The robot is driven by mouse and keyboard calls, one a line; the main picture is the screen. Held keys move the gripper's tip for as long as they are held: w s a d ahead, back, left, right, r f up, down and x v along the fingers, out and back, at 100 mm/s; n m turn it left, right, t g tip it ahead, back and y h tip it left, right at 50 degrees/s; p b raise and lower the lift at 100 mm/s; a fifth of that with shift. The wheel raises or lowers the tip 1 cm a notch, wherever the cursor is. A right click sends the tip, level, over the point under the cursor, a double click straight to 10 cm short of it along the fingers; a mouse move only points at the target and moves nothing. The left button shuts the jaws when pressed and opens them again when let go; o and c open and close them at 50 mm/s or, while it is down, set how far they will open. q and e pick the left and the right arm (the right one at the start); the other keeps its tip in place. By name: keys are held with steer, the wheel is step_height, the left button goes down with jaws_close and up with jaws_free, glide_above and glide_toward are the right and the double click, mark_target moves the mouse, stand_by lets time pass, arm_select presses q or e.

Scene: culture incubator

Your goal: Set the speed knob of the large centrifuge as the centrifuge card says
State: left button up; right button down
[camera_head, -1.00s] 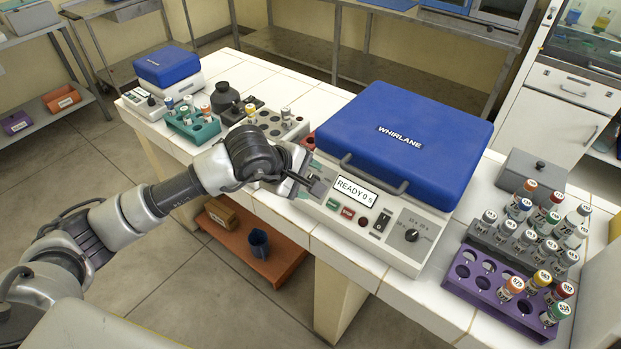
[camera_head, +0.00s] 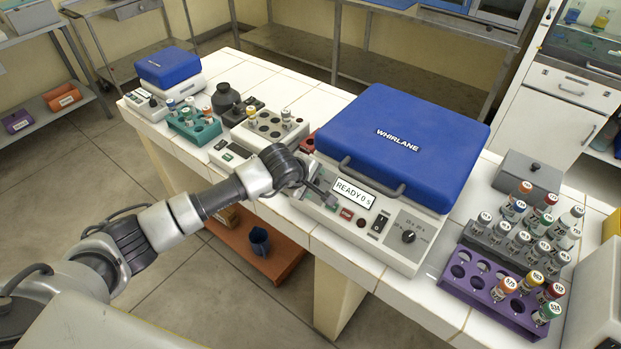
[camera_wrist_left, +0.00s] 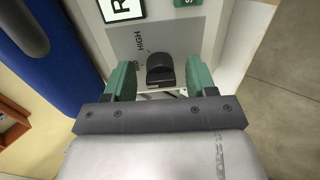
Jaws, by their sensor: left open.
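The large centrifuge has a closed blue lid (camera_head: 400,135) marked WHIRLANE and a pale front panel with a display (camera_head: 354,192) reading READY 0 s. My left gripper (camera_head: 325,197) is at the left part of this panel and hides what is there in the head view. The left wrist view shows a black knob (camera_wrist_left: 160,68) on a grey plate with the word HIGH beside it. The green fingers of my left gripper (camera_wrist_left: 161,82) are open, one on each side of the knob; contact cannot be told. The centrifuge card is not seen, nor is my right gripper.
A second knob (camera_head: 408,236), with time marks, and a black switch (camera_head: 379,222) are on the panel's right part. A purple rack (camera_head: 465,292) and a grey rack (camera_head: 477,238) with several tubes stand to the right. A smaller blue-lidded device (camera_head: 167,66) stands far left.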

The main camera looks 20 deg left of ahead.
arm_select(q)
steer(key=shift+f, duration=0.1)
steer(key=c, duration=0.9)
steer(key=m+b, duration=0.9)
steer(key=b, duration=0.4)
steer(key=shift+f, duration=0.2)
steer(key=shift+r+m+b, duration=0.2)
steer(key=shift+m+b, duration=1.1)
steer(key=shift+m, duration=0.1)
steer(key=o, duration=0.9)
